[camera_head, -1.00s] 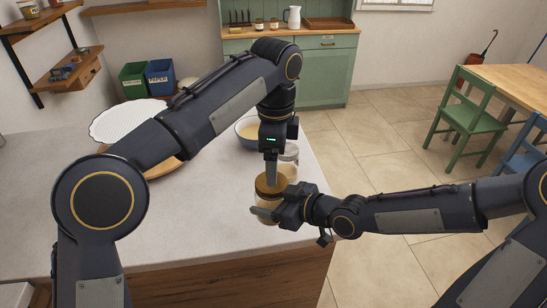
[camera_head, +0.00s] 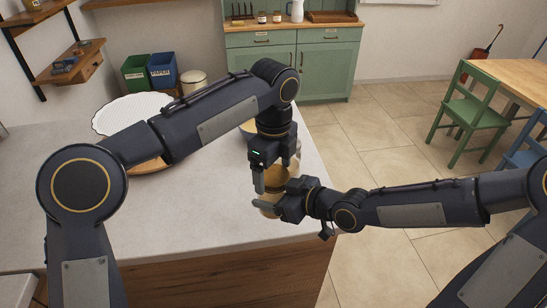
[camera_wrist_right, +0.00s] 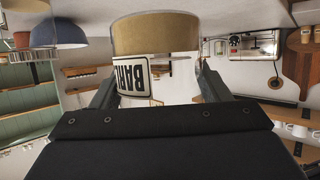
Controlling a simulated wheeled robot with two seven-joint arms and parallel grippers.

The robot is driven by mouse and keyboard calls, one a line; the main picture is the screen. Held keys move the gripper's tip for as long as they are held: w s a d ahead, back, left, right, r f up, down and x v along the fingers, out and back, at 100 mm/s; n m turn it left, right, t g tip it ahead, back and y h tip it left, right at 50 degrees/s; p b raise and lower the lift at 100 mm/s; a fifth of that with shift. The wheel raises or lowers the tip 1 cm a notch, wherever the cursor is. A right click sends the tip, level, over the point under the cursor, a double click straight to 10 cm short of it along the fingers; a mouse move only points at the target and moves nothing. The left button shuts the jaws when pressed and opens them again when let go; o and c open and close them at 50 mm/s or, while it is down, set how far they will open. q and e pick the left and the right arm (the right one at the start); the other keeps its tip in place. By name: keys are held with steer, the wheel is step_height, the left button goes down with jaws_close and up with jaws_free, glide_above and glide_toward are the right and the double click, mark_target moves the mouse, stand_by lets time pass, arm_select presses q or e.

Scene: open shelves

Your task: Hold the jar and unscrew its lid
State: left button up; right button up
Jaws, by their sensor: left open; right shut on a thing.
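The jar (camera_head: 268,199) is upright near the counter's right corner, with a brown-gold lid (camera_head: 279,171) on top. My right gripper (camera_head: 270,206) is shut around the jar's body from the right. The right wrist view is upside down and shows the glass jar (camera_wrist_right: 180,72) between the fingers, a dark-lettered label (camera_wrist_right: 135,78) and tan contents. My left gripper (camera_head: 267,180) points down from above at the lid. Its jaws are open, with one finger in front of the lid's left side. The far finger is mostly hidden, and I cannot tell whether the fingers touch the lid.
A second glass jar (camera_head: 295,158) stands close behind, partly hidden by my left gripper. A blue bowl (camera_wrist_right: 57,33) is nearby on the counter. The counter's front left (camera_head: 170,225) is clear.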

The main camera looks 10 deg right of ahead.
arm_select(q)
steer(key=shift+f, duration=0.15)
steer(key=c, duration=1)
steer(key=n, duration=0.9)
steer(key=o, duration=1.1)
steer(key=shift+c, duration=0.2)
